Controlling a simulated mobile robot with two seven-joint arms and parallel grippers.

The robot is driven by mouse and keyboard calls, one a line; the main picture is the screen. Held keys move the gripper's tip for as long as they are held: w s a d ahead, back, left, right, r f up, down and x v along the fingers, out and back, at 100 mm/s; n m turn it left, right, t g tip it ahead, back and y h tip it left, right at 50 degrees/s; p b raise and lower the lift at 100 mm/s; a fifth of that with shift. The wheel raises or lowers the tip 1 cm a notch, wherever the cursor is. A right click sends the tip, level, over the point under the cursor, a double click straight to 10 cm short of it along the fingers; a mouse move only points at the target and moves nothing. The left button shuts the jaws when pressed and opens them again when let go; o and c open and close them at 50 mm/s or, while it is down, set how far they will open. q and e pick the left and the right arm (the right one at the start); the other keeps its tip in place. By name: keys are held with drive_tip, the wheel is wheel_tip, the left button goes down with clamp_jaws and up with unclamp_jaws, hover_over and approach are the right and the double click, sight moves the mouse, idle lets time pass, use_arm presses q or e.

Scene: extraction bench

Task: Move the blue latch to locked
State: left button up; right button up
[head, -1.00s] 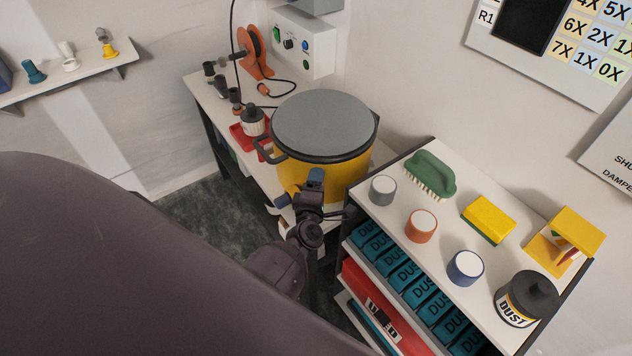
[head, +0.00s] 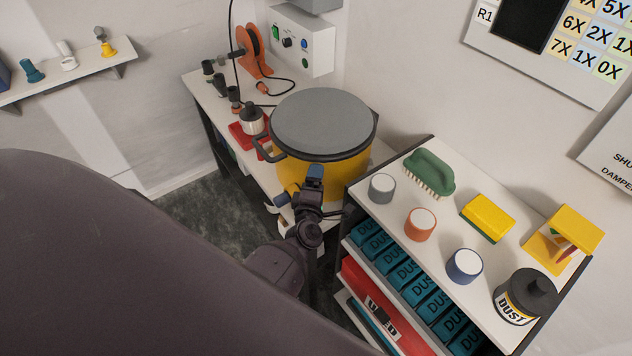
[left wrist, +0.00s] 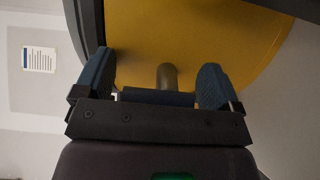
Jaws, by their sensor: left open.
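The yellow drum (head: 343,178) with a grey lid (head: 322,122) stands on the white bench. My left gripper (head: 302,184) is at the drum's lower front side, with its blue fingers spread. In the left wrist view the left gripper (left wrist: 156,72) is open, one finger on each side of a blue bar (left wrist: 155,97) that looks like the blue latch. A grey-brown post (left wrist: 167,76) stands behind the bar, against the yellow drum wall. I cannot tell whether the fingers touch the bar. In the head view the latch cannot be told apart from the fingers. My right gripper is not in view.
A white shelf unit (head: 400,232) stands close on the right of the arm, with a green brush (head: 430,172), coloured pots and a dust can (head: 525,297) on top. A red tray (head: 240,133) and an orange reel (head: 254,55) are on the bench behind.

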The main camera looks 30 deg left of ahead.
use_arm(q)
drive_tip(key=v, duration=1)
drive_tip(key=shift+s, duration=0.25)
drive_tip(key=shift+d, duration=0.1)
